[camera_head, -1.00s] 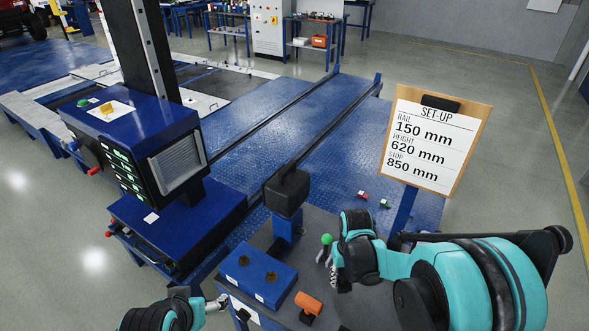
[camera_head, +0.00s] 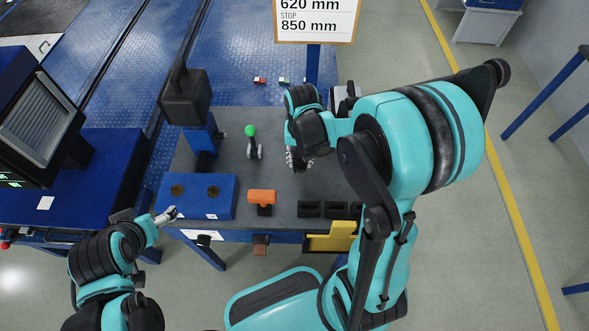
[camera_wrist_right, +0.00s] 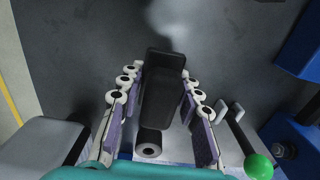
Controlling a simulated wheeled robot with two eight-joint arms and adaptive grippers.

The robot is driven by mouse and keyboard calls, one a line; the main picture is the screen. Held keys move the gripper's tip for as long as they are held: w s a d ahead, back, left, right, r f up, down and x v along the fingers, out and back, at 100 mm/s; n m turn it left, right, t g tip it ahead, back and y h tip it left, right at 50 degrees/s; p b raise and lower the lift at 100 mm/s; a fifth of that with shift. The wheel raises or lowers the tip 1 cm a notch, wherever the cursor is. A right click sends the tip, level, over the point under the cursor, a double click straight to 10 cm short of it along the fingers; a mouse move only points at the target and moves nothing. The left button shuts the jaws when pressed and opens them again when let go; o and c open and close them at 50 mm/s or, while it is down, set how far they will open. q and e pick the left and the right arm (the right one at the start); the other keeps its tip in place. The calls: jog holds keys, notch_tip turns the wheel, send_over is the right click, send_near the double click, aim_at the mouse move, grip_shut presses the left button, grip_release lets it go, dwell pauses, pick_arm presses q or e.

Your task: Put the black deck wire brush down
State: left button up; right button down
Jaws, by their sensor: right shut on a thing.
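My right gripper (camera_head: 299,160) is over the right part of the grey bench top (camera_head: 232,160), to the right of the green-knobbed lever. In the right wrist view my right gripper (camera_wrist_right: 160,112) has its purple-padded fingers on either side of a black block-like thing, the black deck wire brush (camera_wrist_right: 162,88), and is shut on it. No bristles show, and I cannot tell whether the brush touches the bench. In the head view the brush is hidden by the gripper and arm. My left gripper (camera_head: 167,215) is by the bench's front left corner, too small to read.
On the bench are a blue block with two holes (camera_head: 212,205), an orange-topped piece (camera_head: 262,196), several black blocks (camera_head: 310,209), the lever (camera_head: 251,133) and a black box on a post (camera_head: 186,97). A yellow piece (camera_head: 332,238) is at the front edge. A sign (camera_head: 315,18) stands behind.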

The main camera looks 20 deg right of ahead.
aim_at(295, 167)
jog(key=shift+w+a+f, duration=0.55)
jog(key=shift+w, duration=0.05)
jog(key=shift+f+b, duration=1.2)
jog(key=shift+f, duration=0.8)
jog(key=shift+f, duration=0.1)
jog(key=c, duration=1.5)
grip_release()
jog(key=shift+f, duration=0.1)
jog(key=o, duration=0.4)
jog(key=shift+o, duration=0.2)
jog(key=shift+r, duration=0.2)
